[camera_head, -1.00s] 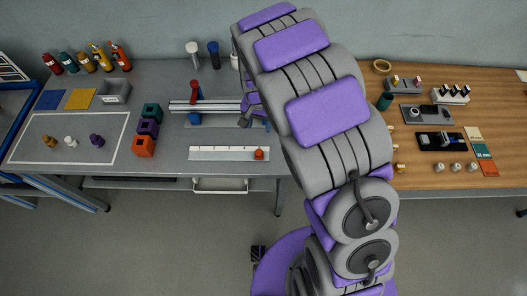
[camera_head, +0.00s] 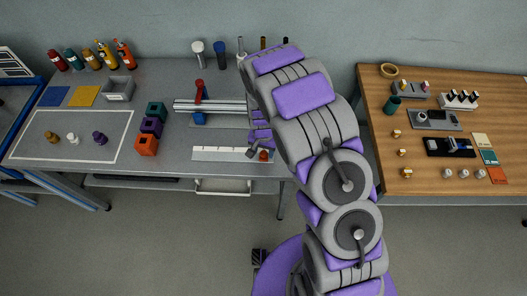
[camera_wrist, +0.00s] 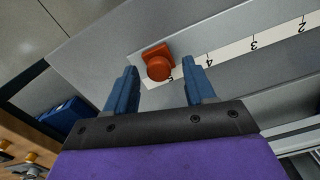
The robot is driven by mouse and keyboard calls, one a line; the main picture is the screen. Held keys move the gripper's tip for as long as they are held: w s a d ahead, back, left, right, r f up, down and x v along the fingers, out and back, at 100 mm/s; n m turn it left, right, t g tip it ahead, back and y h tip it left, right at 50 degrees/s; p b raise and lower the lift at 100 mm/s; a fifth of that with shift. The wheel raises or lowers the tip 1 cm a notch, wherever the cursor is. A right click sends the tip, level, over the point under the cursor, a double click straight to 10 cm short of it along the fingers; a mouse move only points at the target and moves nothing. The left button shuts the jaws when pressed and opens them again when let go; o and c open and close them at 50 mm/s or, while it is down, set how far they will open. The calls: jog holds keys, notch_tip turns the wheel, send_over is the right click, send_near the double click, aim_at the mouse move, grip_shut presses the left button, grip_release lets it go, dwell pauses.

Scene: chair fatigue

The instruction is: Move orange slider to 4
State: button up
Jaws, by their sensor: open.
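The orange slider (camera_wrist: 158,65) sits on a pale numbered scale (camera_wrist: 225,47) in the wrist view. It covers part of the scale by the 5 mark, and the 4, 3 and 2 marks lie to its right. My gripper (camera_wrist: 160,80) is open, with its two blue fingers on either side of the slider's near side; I cannot tell whether either touches it. In the head view the slider (camera_head: 263,156) is at the right end of the white scale (camera_head: 220,154), beside my gripper (camera_head: 254,147).
Orange, purple and teal blocks (camera_head: 147,145) stand left of the scale. A rail fixture with a red handle (camera_head: 200,90) lies behind it. The grey table's (camera_head: 165,178) front edge is close to the scale. A wooden table (camera_head: 430,180) stands at the right.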

jog(key=shift+a+f, duration=0.1)
jog(key=shift+f, duration=0.5)
jog(key=shift+d, duration=0.2)
jog(key=shift+c, duration=1.2)
jog(key=shift+a, duration=0.1)
grip_shut()
